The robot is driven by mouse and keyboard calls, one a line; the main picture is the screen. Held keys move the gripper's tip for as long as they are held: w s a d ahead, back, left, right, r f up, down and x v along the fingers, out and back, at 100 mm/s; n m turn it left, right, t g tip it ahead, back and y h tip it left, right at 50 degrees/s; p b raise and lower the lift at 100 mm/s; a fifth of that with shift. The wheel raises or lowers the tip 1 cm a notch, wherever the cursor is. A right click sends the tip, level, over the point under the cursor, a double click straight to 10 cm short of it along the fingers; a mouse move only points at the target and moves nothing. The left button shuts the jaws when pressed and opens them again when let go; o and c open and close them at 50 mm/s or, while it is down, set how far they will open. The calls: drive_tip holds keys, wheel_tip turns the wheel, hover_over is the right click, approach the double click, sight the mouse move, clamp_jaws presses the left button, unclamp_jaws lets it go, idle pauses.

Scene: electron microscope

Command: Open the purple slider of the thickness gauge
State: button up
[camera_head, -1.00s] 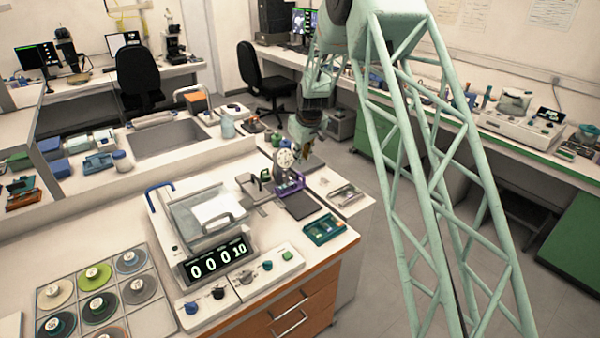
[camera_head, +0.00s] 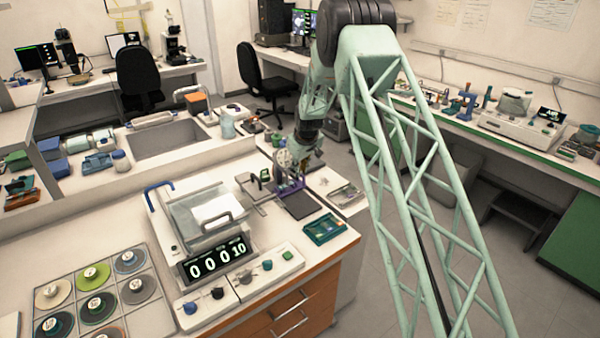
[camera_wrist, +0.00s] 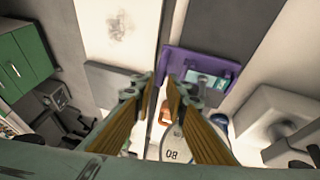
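The thickness gauge shows in the head view with a round pale dial (camera_head: 284,159) and a purple slider (camera_head: 291,189) at its foot, partly hidden behind my gripper. In the wrist view the purple slider (camera_wrist: 203,62) lies just ahead and to the right of my fingertips. The dial (camera_wrist: 172,153) shows between the fingers, with "80" readable. My gripper (camera_wrist: 161,84) is open, with a narrow empty gap between its tips. Whether a fingertip touches the slider I cannot tell. In the head view my gripper (camera_head: 303,163) is close beside the gauge.
A dark plate (camera_head: 299,205) lies in front of the gauge, with a teal tray (camera_head: 324,229) nearer the bench edge. A metal tray (camera_head: 345,194) is to the right. A device with a counter display (camera_head: 215,260) stands to the left.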

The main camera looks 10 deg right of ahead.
drive_tip(key=shift+w+f, duration=0.3)
drive_tip(key=shift+f, duration=0.25)
clamp_jaws()
drive_tip(key=shift+d, duration=0.1)
